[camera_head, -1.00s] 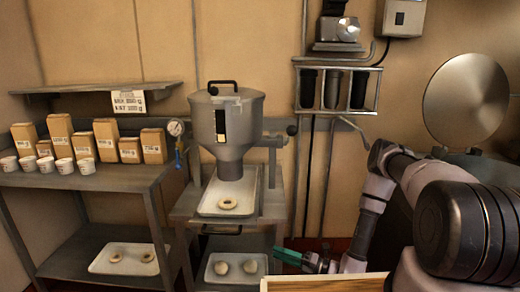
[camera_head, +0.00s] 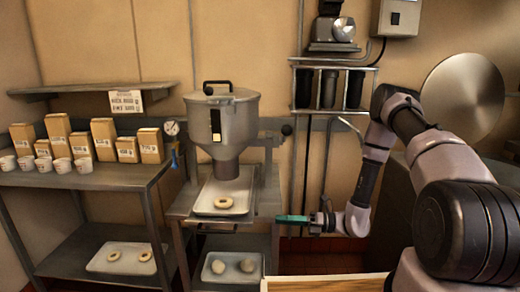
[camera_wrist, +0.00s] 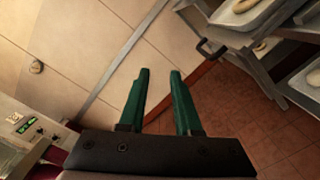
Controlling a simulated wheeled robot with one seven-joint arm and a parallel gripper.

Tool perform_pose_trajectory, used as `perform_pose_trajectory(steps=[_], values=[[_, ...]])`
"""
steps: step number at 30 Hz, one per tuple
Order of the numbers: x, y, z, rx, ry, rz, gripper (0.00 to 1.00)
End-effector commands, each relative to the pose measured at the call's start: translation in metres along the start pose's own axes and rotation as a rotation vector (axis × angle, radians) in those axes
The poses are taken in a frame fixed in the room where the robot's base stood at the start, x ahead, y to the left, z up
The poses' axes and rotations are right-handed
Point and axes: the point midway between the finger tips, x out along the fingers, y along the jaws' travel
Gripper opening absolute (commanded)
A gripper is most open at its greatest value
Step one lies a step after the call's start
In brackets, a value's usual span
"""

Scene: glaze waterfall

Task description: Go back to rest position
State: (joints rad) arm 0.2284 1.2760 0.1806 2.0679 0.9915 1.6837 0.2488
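My gripper (camera_head: 292,219) points left in the head view, just right of the hopper stand and below the wall rack. In the wrist view its two green fingers (camera_wrist: 158,74) are spread apart with nothing between them. The wall and the red-brown floor show past the fingertips. My arm reaches up from the right and bends down to the gripper.
A hopper (camera_head: 224,120) stands over a tray (camera_head: 243,207) with a ring doughnut (camera_head: 224,202). A lower tray (camera_head: 213,279) holds two round pieces. Boxes and cups stand on the left table (camera_head: 110,178). A wooden edge (camera_head: 322,284) lies in front. A large metal disc (camera_head: 462,98) stands right.

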Motion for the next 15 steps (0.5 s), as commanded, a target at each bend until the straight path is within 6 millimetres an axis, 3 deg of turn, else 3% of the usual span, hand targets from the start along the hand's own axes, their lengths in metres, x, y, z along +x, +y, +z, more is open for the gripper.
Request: perform_pose_trajectory(steps=[1,6,15], values=[[-0.001,0.016,0.016,-0.077,0.052,0.008,0.32],[-0.008,0.068,0.048,-0.327,0.245,0.036,0.32],[-0.03,0.157,0.085,-0.77,0.583,0.055,0.32]])
